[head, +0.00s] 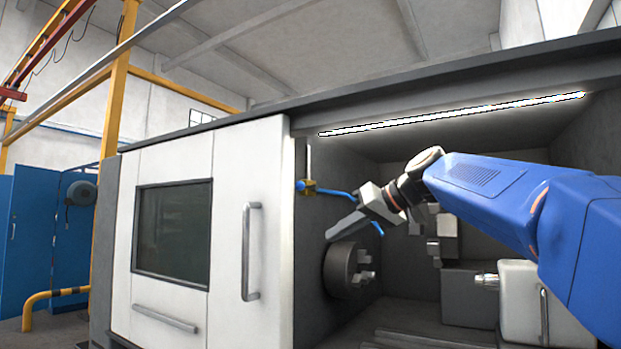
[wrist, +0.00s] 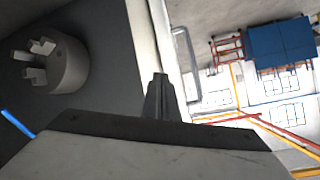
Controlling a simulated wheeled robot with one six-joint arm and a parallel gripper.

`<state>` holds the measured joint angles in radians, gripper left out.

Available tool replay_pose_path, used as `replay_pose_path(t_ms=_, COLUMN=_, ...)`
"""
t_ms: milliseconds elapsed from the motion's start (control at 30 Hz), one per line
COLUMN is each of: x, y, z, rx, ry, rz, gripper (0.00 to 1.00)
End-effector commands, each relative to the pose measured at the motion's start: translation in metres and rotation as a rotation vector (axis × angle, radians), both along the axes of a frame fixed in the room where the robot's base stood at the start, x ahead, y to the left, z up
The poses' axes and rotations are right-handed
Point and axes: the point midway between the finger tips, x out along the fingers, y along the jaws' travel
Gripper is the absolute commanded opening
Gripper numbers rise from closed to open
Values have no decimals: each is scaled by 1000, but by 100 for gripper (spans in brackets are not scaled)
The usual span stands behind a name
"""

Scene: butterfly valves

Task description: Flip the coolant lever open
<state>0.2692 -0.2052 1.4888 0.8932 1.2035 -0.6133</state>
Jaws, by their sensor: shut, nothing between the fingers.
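The coolant valve has a small yellow body (head: 309,187) on the machine's inner left wall, with a blue end on its left. A thin blue bar (head: 335,191) runs right from it and passes behind my gripper. A short blue piece (head: 378,228) shows below the gripper; I cannot tell which blue part is the lever. My gripper (head: 331,234) is shut and empty, pointing left and down, lower than the valve body and apart from it in the picture. In the wrist view its fingers (wrist: 160,96) are together, and a blue rod (wrist: 16,123) shows at the left edge.
The grey chuck (head: 347,270) sits below my gripper; it also shows in the wrist view (wrist: 62,66). The white door (head: 270,220) with a handle stands left of the opening. A tailstock (head: 520,295) is at lower right.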

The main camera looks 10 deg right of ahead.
Motion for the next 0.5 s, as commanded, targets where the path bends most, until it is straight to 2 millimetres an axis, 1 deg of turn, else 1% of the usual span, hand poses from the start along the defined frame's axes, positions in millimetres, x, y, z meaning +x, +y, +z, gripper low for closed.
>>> replay_pose_path(t_ms=33, x=13, y=-5, z=18, rx=11, ry=-35, rz=15, gripper=0)
replay_pose_path(t_ms=100, x=26, y=-9, z=45, rx=25, ry=-92, rz=42, gripper=0)
replay_pose_path(t_ms=167, x=36, y=-13, z=67, rx=36, ry=-140, rz=66, gripper=0)
replay_pose_path(t_ms=200, x=42, y=-16, z=82, rx=42, ry=-174, rz=80, gripper=0)
replay_pose_path(t_ms=300, x=55, y=-23, z=113, rx=53, ry=-251, rz=117, gripper=0)
replay_pose_path(t_ms=400, x=63, y=-29, z=138, rx=61, ry=-316, rz=145, gripper=0)
replay_pose_path(t_ms=500, x=68, y=-34, z=155, rx=64, ry=-363, rz=166, gripper=0)
